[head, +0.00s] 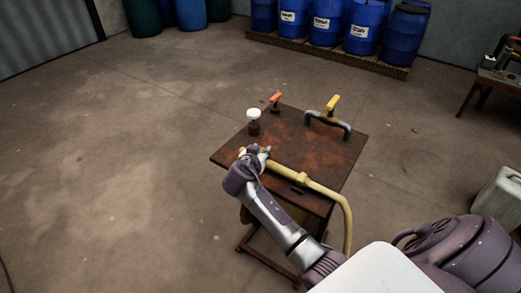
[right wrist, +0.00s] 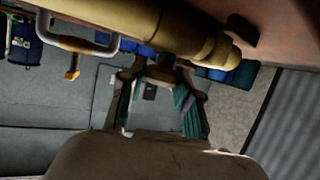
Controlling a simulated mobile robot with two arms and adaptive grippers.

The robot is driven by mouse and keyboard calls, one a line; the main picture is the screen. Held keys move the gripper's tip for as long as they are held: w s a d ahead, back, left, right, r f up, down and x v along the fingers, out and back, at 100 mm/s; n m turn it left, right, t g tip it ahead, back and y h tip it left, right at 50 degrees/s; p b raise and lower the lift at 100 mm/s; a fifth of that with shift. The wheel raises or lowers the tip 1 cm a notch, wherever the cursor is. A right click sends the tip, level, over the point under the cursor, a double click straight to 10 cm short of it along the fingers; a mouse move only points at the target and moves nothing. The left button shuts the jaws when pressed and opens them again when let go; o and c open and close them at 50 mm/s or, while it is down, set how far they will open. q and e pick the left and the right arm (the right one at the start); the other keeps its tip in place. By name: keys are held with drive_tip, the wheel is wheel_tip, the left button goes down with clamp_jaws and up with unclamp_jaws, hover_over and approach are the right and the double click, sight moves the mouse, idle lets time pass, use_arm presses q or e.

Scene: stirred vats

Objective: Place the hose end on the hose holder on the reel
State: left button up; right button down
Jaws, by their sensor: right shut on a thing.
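The yellow hose (head: 318,187) runs across the near edge of a rusty cart, then bends down at the right. My right gripper (head: 260,155) is at the left end of the hose, by the front left part of the cart top, and is shut on the hose end. In the right wrist view the thick yellow hose (right wrist: 105,15) crosses the top, just beyond my right gripper's fingers (right wrist: 160,85). The exact grip is partly hidden. I cannot make out the reel or its hose holder. My left gripper is not in view.
The rusty cart top (head: 295,150) bears a white-capped bottle (head: 254,122), an orange-handled tool (head: 275,102) and a grey bent pipe with a yellow handle (head: 330,118). Blue drums (head: 365,28) stand on a pallet behind. A white canister (head: 498,200) is at right. Floor at left is clear.

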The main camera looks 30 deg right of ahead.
drive_tip(key=shift+f, duration=0.1)
drive_tip(key=c, duration=0.8)
unclamp_jaws()
